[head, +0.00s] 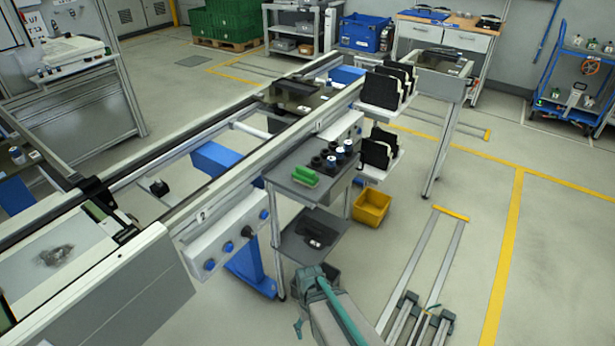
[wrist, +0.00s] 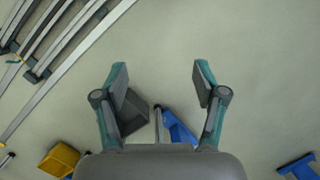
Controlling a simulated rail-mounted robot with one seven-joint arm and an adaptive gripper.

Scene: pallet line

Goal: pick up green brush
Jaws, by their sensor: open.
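The green brush (head: 305,176) lies on the left part of the grey top shelf (head: 290,160) of a small cart beside the conveyor line. It looks like a short, bright green block. My gripper (wrist: 160,75) is open and empty in the wrist view, with its two teal-and-grey fingers spread wide over bare floor. The brush does not show in the wrist view. In the head view, my arm is at the bottom centre, in front of and below the cart shelf, well apart from the brush.
Several dark cylinders (head: 328,158) stand right of the brush. A lower shelf (head: 314,243) holds a dark item. A yellow bin (head: 371,208) sits on the floor at right, and it shows in the wrist view (wrist: 60,160). The conveyor (head: 215,205) borders the cart's left side. Floor at right is mostly open.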

